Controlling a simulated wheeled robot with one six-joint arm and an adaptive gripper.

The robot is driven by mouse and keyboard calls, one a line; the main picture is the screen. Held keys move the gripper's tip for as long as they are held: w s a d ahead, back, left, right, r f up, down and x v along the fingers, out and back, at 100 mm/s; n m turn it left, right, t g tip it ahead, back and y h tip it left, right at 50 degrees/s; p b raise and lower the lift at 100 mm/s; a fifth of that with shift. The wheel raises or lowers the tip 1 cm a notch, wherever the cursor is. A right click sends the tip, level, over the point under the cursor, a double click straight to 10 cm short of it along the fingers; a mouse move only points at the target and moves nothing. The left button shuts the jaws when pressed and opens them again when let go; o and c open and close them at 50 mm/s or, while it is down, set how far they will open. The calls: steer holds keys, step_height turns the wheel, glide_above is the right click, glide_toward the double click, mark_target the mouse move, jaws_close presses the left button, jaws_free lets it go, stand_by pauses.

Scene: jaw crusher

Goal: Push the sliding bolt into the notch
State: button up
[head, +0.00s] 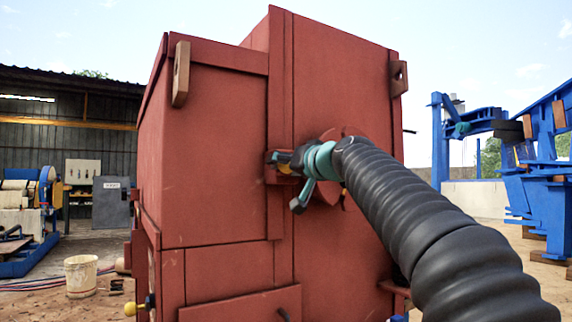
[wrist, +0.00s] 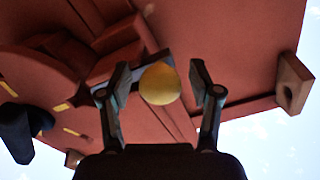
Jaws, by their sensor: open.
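In the wrist view a yellow ball knob (wrist: 160,84), apparently the sliding bolt's handle, sits between the two fingers of my gripper (wrist: 160,93). The fingers are open, with a gap visible on each side of the knob. A grey bar, likely the bolt (wrist: 152,66), runs behind the knob beside a red bracket (wrist: 117,62) on the crusher wall. In the head view my gripper (head: 284,160) is at the small bracket on the red crusher's front (head: 225,165); it largely hides the bolt. I cannot make out the notch clearly.
A round red disc (wrist: 35,75) with yellow marks and a dark handle (wrist: 18,132) is left of the gripper in the wrist view. Lifting lugs (head: 181,74) stick out from the crusher. A bucket (head: 81,276) stands on the ground at left; blue machinery (head: 550,190) stands at right.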

jaws_close()
steer(key=shift+w+d+r, duration=0.1)
steer(key=shift+w+d, duration=0.5)
steer(key=shift+d, duration=0.3)
steer(key=shift+w+d, duration=0.55)
steer(key=shift+d, duration=0.45)
steer(key=shift+c, duration=1.3)
jaws_free()
steer(key=shift+w, duration=0.1)
steer(key=shift+o, duration=1.3)
steer(key=shift+w+d, duration=0.1)
steer(key=shift+d, duration=0.1)
steer(key=v, duration=1.2)
